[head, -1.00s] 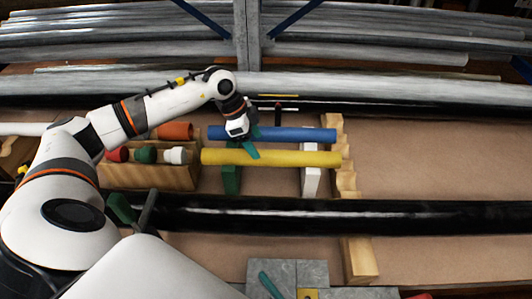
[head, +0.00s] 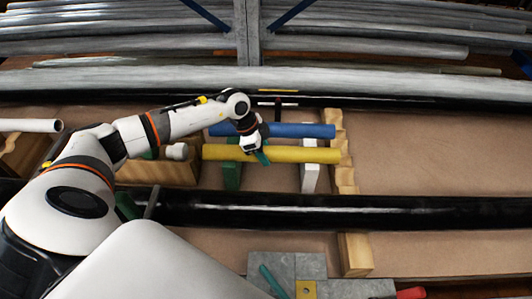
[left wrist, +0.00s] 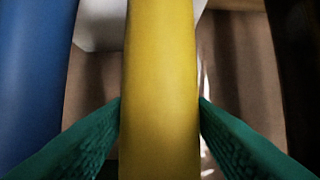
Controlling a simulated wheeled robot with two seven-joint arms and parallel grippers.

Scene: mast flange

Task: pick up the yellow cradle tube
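The yellow cradle tube (head: 300,155) lies level across a green support (head: 232,177) and a white support (head: 310,178). In the head view my left gripper (head: 262,157) is down at the tube, left of its middle. In the left wrist view the yellow tube (left wrist: 160,90) runs between the two green fingers of the left gripper (left wrist: 160,115). Both fingers meet its sides with no visible gap, so it looks shut on the tube. The fingertips' undersides are hidden. My right gripper is not in view.
A blue tube (head: 290,131) lies parallel just behind the yellow one and shows in the left wrist view (left wrist: 35,70). A long black pipe (head: 330,211) runs in front. A notched wooden rail (head: 340,150) stands at the right end. Bare bench (head: 440,160) lies further right.

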